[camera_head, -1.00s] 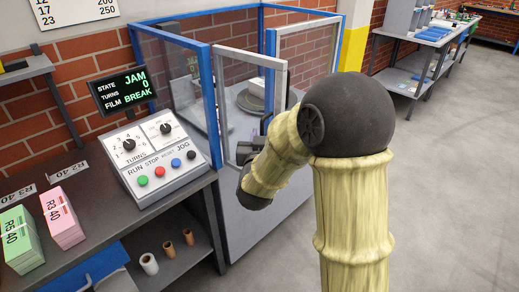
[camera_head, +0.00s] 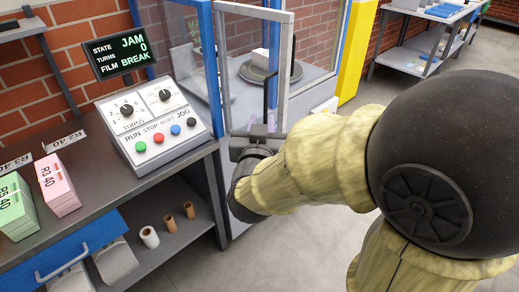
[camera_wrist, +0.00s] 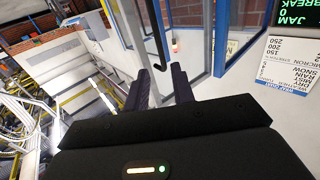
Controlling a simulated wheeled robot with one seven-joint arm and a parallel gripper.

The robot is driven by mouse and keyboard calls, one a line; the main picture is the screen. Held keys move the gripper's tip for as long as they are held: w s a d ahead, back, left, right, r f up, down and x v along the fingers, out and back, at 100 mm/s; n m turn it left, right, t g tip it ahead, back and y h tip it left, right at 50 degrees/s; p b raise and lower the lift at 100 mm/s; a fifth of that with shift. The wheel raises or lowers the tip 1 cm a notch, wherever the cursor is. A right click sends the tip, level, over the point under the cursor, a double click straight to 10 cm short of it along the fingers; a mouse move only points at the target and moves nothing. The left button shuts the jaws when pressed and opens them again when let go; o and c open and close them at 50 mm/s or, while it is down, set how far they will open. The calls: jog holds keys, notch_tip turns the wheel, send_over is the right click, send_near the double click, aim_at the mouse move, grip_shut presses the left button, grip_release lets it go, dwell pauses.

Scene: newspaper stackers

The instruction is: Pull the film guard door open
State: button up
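The film guard door (camera_head: 224,75) is a clear panel in a grey frame beside a blue post of the enclosure. It seems to stand a little out from the blue frame, but its exact angle is hard to judge. Its dark upright handle (camera_head: 273,80) is near the right edge and also shows in the wrist view (camera_wrist: 157,35). My gripper (camera_head: 262,132) is at the handle's lower end. In the wrist view my gripper (camera_wrist: 160,80) has its fingers apart, with the handle's lower end between the tips and gaps showing beside it. Contact is unclear.
A control box (camera_head: 155,120) with buttons and a screen (camera_head: 120,55) reading JAM stand left of the door. Paper stacks (camera_head: 57,185) lie on the dark bench (camera_head: 105,160). Inside the enclosure is a round turntable (camera_head: 262,72).

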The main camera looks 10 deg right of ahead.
jog(key=b+v, duration=0.3)
jog(key=v, duration=0.2)
jog(key=shift+s+a+b, duration=0.15)
jog(key=shift+s+b, duration=0.05)
jog(key=shift+b, duration=0.2)
